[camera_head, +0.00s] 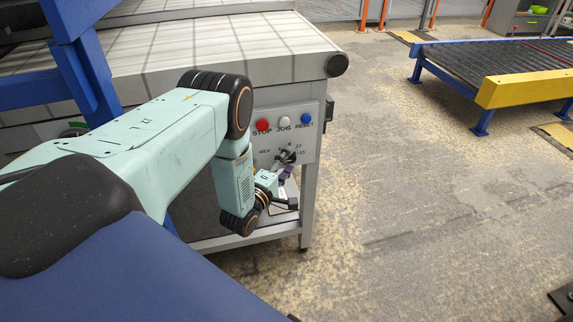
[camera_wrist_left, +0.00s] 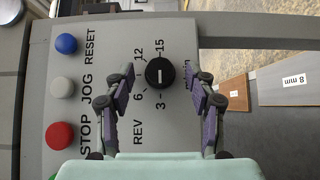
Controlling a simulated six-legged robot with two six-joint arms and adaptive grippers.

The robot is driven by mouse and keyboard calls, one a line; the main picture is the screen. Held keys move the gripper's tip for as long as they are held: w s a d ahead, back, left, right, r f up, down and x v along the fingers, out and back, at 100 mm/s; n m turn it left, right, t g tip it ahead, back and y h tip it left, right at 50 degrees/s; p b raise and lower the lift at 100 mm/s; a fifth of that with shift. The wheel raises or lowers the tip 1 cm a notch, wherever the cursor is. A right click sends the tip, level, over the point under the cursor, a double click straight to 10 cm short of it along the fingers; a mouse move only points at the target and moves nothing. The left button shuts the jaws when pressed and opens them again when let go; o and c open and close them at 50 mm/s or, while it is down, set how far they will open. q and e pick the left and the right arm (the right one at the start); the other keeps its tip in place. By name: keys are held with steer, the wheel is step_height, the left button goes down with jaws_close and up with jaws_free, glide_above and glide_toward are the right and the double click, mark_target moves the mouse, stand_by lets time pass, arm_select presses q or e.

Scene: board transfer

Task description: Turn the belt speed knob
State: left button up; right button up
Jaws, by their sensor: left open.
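The belt speed knob (camera_wrist_left: 160,72) is round and black with a short white line, on a grey panel with a printed number scale around it. The line runs up and down in the left wrist view; which end points is unclear. My left gripper (camera_wrist_left: 160,84) is open, its two purple-padded fingers on either side of the knob with gaps to both. In the head view the left gripper (camera_head: 283,174) is in front of the panel (camera_head: 308,140) and partly covers the knob. My right gripper is in neither view.
Red STOP (camera_head: 262,126), white JOG (camera_head: 284,121) and blue RESET (camera_head: 306,118) buttons sit above the knob in the head view. The panel is under the conveyor's end (camera_head: 240,45). A board marked 8 mm (camera_wrist_left: 285,80) shows beyond the panel. Open floor is at right.

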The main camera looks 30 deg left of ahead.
arm_select(q)
steer(key=c, duration=1.2)
steer(key=shift+o, duration=0.2)
